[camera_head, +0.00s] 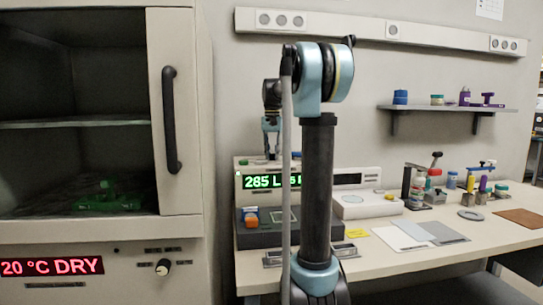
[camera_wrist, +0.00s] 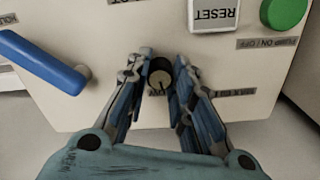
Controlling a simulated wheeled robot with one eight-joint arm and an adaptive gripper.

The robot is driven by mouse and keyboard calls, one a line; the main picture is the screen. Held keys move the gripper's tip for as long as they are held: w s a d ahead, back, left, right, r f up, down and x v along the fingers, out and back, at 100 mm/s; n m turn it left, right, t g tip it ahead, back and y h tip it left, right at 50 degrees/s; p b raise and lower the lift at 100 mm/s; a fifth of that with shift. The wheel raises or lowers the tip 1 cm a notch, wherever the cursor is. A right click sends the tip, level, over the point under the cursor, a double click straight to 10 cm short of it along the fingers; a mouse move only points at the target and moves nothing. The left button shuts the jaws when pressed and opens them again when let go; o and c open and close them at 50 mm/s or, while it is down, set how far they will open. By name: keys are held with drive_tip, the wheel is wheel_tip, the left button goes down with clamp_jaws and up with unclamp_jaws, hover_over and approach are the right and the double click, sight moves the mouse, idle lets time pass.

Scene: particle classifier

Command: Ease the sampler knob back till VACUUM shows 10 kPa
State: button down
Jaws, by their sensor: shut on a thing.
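The sampler knob (camera_wrist: 159,75), a small dark round knob with a pointer mark, sits on a pale panel in the wrist view. My gripper (camera_wrist: 160,82) is closed around it, one finger on each side. In the head view my gripper (camera_head: 271,155) is at the top of the panelled unit behind my arm, and the knob cannot be made out there. A green-lit display (camera_head: 262,182) on that unit reads "285 L" and more characters, partly hidden by my arm. No VACUUM reading can be made out.
Near the knob are a blue lever (camera_wrist: 42,62), a white RESET button (camera_wrist: 212,14) and a green pump button (camera_wrist: 284,13). In the head view a cabinet (camera_head: 180,230) stands at left. Sampling parts stand on the bench (camera_head: 390,275) at right.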

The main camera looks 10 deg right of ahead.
drive_tip(key=c, duration=1.4)
unclamp_jaws()
drive_tip(key=shift+o, duration=0.2)
drive_tip(key=shift+r, duration=0.1)
wheel_tip(320, 180, up, 12)
drive_tip(key=shift+w+a, duration=0.1)
